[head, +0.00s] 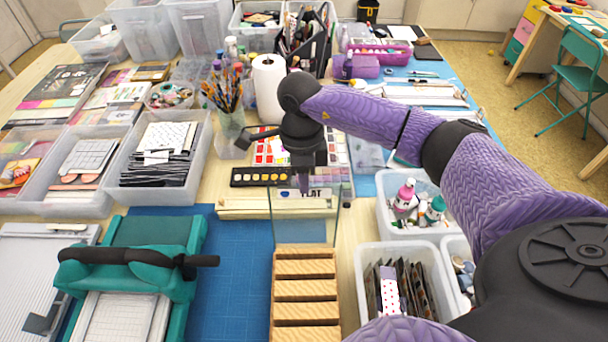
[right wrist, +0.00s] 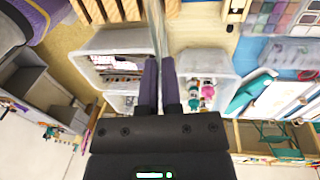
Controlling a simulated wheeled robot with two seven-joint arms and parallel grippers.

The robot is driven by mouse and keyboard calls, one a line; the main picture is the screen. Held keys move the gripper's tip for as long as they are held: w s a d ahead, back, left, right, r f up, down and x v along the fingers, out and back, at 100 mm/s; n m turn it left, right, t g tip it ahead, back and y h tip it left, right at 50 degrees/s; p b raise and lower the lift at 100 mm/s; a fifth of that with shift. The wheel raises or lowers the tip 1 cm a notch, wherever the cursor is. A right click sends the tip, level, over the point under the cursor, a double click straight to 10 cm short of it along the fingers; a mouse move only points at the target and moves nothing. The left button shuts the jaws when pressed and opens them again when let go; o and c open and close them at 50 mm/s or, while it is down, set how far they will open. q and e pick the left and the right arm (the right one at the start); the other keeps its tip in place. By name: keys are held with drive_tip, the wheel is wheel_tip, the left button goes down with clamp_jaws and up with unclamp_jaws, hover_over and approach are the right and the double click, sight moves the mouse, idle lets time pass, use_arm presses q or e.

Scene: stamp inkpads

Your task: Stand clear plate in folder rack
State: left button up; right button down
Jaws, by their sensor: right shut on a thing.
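The clear plate (head: 310,222) stands upright in the head view, with a pale label carrying dark letters at its top edge. My right gripper (head: 305,183) is shut on that top edge from above. In the right wrist view the plate (right wrist: 157,28) shows nearly edge-on between the fingers (right wrist: 161,72). The wooden folder rack (head: 305,291), with several slots, stands below and in front of the plate. The plate's lower edge is at the rack's far end; I cannot tell whether it sits in a slot. Part of the rack (right wrist: 112,10) shows in the wrist view. My left gripper is not in view.
A teal die-cutting machine (head: 130,265) stands left of the rack on a blue mat (head: 228,275). Clear bins with bottles (head: 412,232) and folders (head: 361,290) stand close on the right. A paint set (head: 245,178) lies behind the plate.

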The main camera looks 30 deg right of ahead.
sight(304, 214)
drive_tip(key=f+b, duration=0.1)
drive_tip(key=f, duration=0.1)
drive_tip(key=f+b, duration=0.2)
drive_tip(key=f, duration=0.1)
drive_tip(key=s+f+b, duration=0.1)
drive_tip(key=f+b, duration=0.1)
drive_tip(key=shift+a+f, duration=0.25)
drive_tip(key=shift+f, duration=0.1)
drive_tip(key=shift+f+b, duration=0.3)
drive_tip(key=shift+f, duration=0.2)
drive_tip(key=c, duration=1.3)
unclamp_jaws()
drive_tip(key=o, duration=0.6)
drive_tip(key=shift+c, duration=0.2)
drive_tip(key=shift+r, duration=0.15)
